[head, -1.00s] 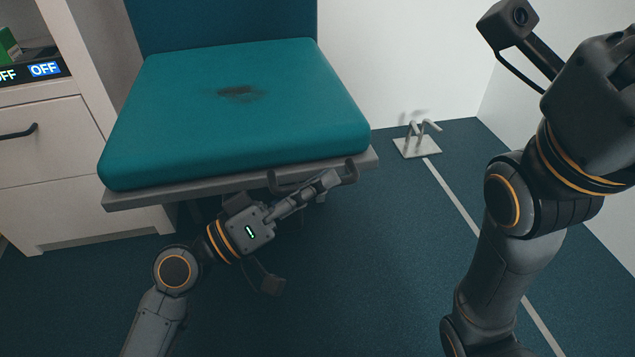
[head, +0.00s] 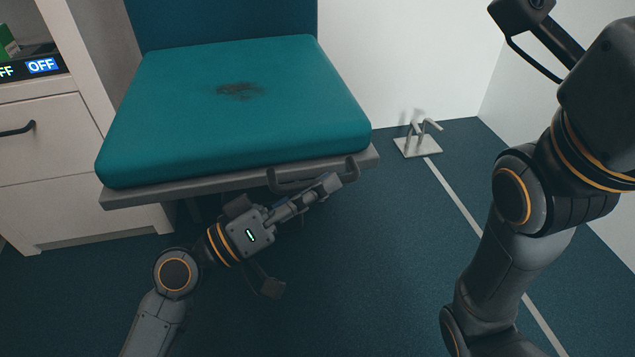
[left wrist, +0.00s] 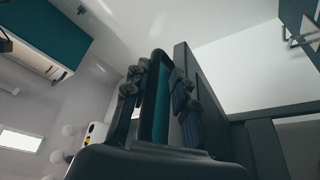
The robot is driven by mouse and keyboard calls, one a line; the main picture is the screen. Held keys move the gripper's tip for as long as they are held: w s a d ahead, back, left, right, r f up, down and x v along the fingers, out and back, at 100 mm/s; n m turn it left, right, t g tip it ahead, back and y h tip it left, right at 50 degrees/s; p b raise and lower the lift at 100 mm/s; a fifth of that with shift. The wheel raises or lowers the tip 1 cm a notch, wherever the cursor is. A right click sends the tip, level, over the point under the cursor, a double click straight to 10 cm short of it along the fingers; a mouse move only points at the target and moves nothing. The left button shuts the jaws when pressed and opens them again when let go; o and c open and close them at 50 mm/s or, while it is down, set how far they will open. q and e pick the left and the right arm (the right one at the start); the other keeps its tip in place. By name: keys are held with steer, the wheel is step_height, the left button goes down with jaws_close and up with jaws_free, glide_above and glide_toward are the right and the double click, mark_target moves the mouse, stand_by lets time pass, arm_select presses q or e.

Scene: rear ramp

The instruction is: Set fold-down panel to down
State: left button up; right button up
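The fold-down panel is a teal padded seat (head: 180,110) on a grey board, and it lies about level in the head view. A dark bar handle (head: 290,184) runs along its front edge, toward the right. My left gripper (head: 328,190) is just below and in front of the handle. In the left wrist view, the fingers (left wrist: 157,95) are spread apart, with a dark-framed teal shape showing between them. Whether they touch the handle is hard to tell.
A white drawer cabinet (head: 45,145) with a sign above it stands at the left. A metal bracket on a floor plate (head: 418,147) is at the right by the white wall. The blue floor in front of the seat is mostly clear.

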arm_select(q)
steer(key=shift+r, duration=0.1)
stand_by(0.3)
steer(key=v, duration=1.2)
